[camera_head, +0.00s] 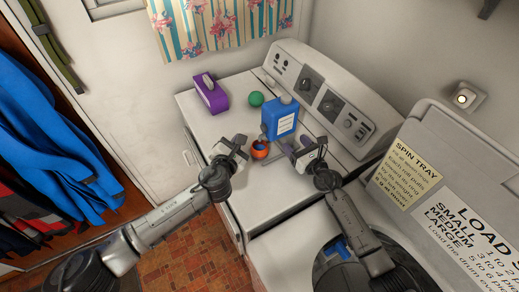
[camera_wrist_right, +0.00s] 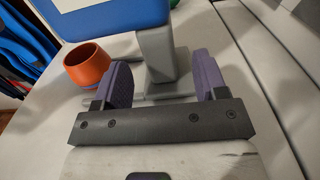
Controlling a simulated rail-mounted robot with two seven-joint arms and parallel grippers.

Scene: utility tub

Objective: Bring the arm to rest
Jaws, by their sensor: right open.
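My right gripper (camera_head: 296,152) is open over the white machine top, just right of and in front of the blue bottle (camera_head: 281,118). In the right wrist view its two purple finger pads (camera_wrist_right: 163,78) stand apart. A pale grey upright post (camera_wrist_right: 158,52) with a flat foot shows beyond and between them; I cannot tell whether they touch it. My left gripper (camera_head: 240,150) is just left of a small orange cup (camera_head: 260,152); its jaw opening is not clear. The cup also shows left of the right fingers in the wrist view (camera_wrist_right: 88,68).
A purple box (camera_head: 211,94) and a green ball (camera_head: 256,99) sit at the back of the white machine top (camera_head: 262,205). A control panel (camera_head: 325,95) rises behind. A lid with printed signs (camera_head: 465,215) stands at right. Blue clothes (camera_head: 50,130) hang at left.

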